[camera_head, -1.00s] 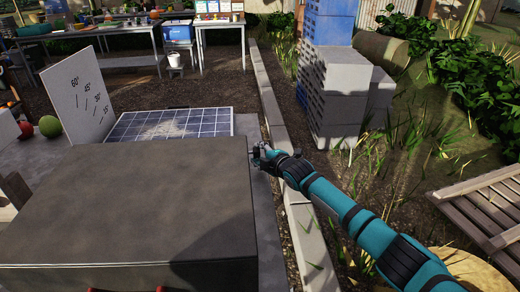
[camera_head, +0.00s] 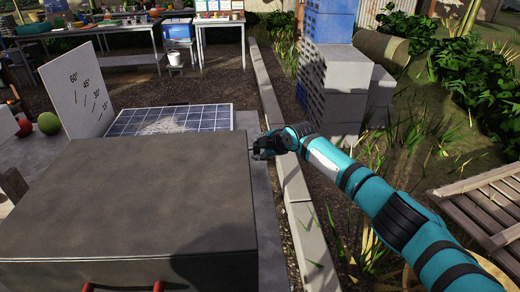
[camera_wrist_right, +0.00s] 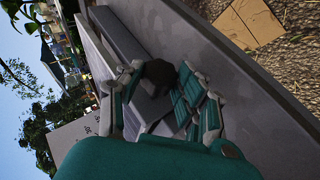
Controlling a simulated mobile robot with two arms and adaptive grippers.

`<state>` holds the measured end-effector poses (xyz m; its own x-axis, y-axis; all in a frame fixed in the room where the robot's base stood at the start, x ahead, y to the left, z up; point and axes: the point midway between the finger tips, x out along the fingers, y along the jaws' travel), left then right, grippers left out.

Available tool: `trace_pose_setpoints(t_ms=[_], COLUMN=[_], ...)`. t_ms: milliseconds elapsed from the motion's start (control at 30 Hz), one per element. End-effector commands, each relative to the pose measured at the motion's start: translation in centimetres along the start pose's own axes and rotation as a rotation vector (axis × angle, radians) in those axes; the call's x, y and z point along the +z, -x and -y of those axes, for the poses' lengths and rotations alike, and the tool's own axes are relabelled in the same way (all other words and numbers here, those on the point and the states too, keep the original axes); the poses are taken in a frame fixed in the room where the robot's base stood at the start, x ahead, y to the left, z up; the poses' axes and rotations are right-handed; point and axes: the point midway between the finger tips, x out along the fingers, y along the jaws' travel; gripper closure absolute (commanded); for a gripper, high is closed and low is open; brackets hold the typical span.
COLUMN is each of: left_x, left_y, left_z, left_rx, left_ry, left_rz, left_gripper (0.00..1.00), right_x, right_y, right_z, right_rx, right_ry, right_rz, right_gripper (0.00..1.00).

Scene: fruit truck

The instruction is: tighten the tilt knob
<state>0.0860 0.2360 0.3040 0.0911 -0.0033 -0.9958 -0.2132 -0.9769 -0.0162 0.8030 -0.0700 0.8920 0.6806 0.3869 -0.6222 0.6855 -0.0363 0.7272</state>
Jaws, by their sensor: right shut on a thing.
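The tilt knob (camera_wrist_right: 160,72) shows in the right wrist view as a dark, round thing between the fingers of my right gripper (camera_wrist_right: 165,100). The fingers are shut on it from both sides. In the head view my right gripper (camera_head: 262,147) is at the right edge of the big grey box, and the knob itself is hidden there. The blue solar panel (camera_head: 200,119) lies behind the box. A white angle board (camera_head: 72,92) marked in degrees stands at its left. My left gripper is not in view.
The large grey box (camera_head: 130,195) with red handles fills the near left. A concrete kerb (camera_head: 295,200) runs along its right side. Grey blocks (camera_head: 335,90) stand behind my right arm, and a wooden slatted piece (camera_head: 485,205) lies at right. Round fruits (camera_head: 48,123) sit at left.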

Motion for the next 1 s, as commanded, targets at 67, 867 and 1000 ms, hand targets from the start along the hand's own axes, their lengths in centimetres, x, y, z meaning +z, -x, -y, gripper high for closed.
trace_pose_setpoints(t_ms=[67,867,1000], left_x=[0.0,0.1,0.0], left_y=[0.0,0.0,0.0], left_z=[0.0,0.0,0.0], left_rx=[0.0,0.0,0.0], left_ry=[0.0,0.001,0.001], left_rz=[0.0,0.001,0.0], left_gripper=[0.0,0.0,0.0], right_x=[0.0,0.1,0.1], right_y=[0.0,1.7,4.0], right_z=[-0.1,-0.1,0.0], right_rx=[0.001,0.003,0.003], right_ry=[-0.002,0.003,0.002], right_rz=[-0.001,-0.002,-0.001], right_gripper=[0.96,0.42,0.42])
